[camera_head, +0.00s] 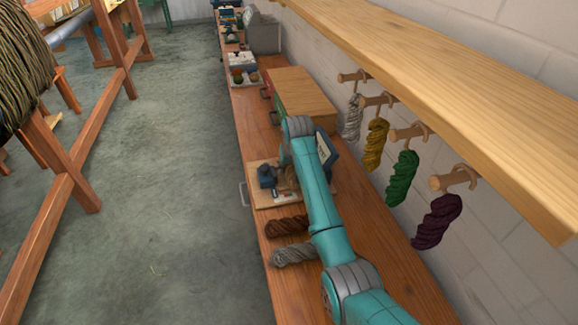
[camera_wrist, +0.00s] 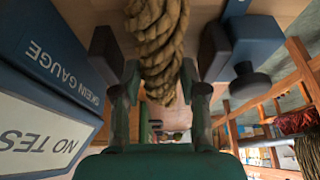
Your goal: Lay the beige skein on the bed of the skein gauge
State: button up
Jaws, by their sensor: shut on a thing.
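The beige skein (camera_wrist: 157,42) is a thick twisted rope of wool. In the wrist view it runs between the two fingers of my gripper (camera_wrist: 160,55), which is shut on it. The skein gauge (camera_wrist: 50,55) fills the left of that view, with its name and a partly cut-off "NO TES" display upside down. A blue block with a dark knob (camera_wrist: 250,85) stands to the right of the fingers. In the head view the gauge's pale base (camera_head: 262,197) lies on the bench, partly behind my arm. Whether the skein touches the bed cannot be told.
A brown skein (camera_head: 287,227) and a grey skein (camera_head: 293,255) lie on the wooden bench (camera_head: 285,290) near my arm. A wooden box (camera_head: 300,95) stands beyond the gauge. Grey, yellow, green (camera_head: 402,178) and purple (camera_head: 437,222) skeins hang from wall pegs under a shelf (camera_head: 450,80).

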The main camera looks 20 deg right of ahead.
jog(key=o, duration=0.8)
jog(key=shift+o, duration=0.2)
jog(key=v, duration=1.2)
jog(key=shift+s, duration=0.1)
